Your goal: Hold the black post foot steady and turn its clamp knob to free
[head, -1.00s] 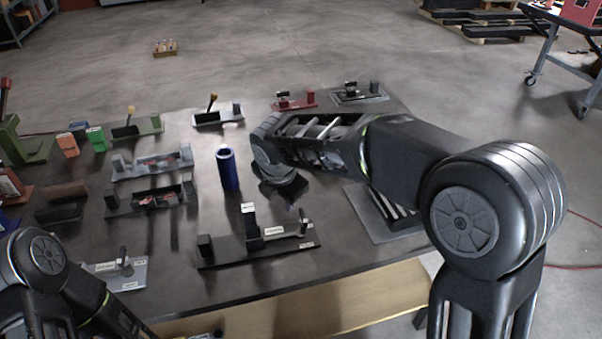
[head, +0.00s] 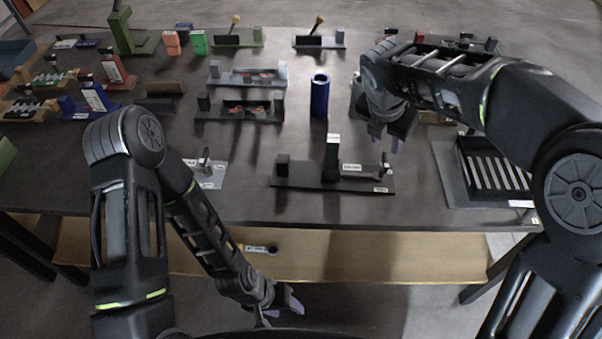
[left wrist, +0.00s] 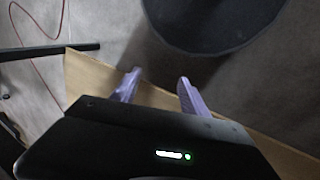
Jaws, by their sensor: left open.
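The black post foot (head: 300,178) stands on the near part of the dark table in the head view. It has a long flat base, an upright black block with a pale top, a short block at its left end and labels. A small upright part, perhaps the clamp knob (head: 385,166), is at its right end. My right gripper (head: 388,138) hangs above and behind that end, its fingers apart and empty, not touching it. My left gripper (head: 287,300) is open and empty, low in front of the table. Its fingers also show in the left wrist view (left wrist: 158,90).
A blue cylinder (head: 320,95) stands behind the post foot. A grey fixture (head: 208,174) is to its left and a black slotted tray (head: 490,170) to its right. Several other fixtures fill the back and left. A wooden shelf (head: 350,255) runs below the table's front edge.

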